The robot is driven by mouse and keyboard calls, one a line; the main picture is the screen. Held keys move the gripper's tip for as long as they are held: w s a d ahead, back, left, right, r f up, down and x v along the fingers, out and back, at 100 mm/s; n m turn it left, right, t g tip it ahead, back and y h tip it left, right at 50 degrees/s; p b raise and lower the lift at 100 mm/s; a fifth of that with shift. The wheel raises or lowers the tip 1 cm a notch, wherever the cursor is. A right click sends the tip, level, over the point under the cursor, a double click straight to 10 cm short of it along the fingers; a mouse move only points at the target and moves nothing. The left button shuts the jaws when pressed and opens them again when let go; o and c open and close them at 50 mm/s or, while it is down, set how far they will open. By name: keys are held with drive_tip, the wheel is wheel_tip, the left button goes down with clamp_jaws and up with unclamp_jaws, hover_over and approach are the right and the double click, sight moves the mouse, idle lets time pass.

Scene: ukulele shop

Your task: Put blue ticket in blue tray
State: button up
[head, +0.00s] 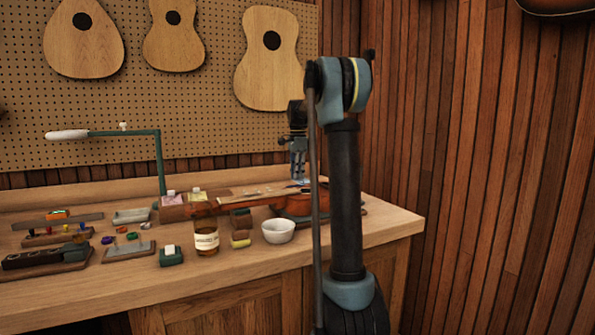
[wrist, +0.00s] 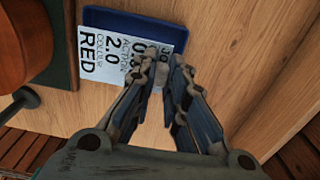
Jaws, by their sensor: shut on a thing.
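The blue ticket (wrist: 118,50), pale bluish with black print reading "RED", is at my fingertips in the wrist view. My gripper (wrist: 165,68) is shut on its edge; the fingers hide part of the print. The blue tray (wrist: 112,18) lies behind the ticket, with its far rim showing. The ticket overlaps the tray in this view, and its left end reaches past the tray's left side. I cannot tell whether the ticket touches the tray. In the head view my gripper (head: 298,172) points down at the bench's back right, beyond the ukulele; the tray is not clear there.
A ukulele (head: 258,200) lies across the bench (head: 385,222) on a support. A white bowl (head: 278,232) and a jar (head: 206,238) stand in front. A pink ticket (head: 171,197) and a yellow ticket (head: 196,193) stand further left.

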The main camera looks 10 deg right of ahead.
drive_tip(key=shift+f, duration=2.55)
drive_tip(key=shift+r, duration=0.1)
drive_tip(key=o, duration=0.8)
drive_tip(key=shift+o, duration=1.4)
drive_tip(key=shift+r, duration=3.5)
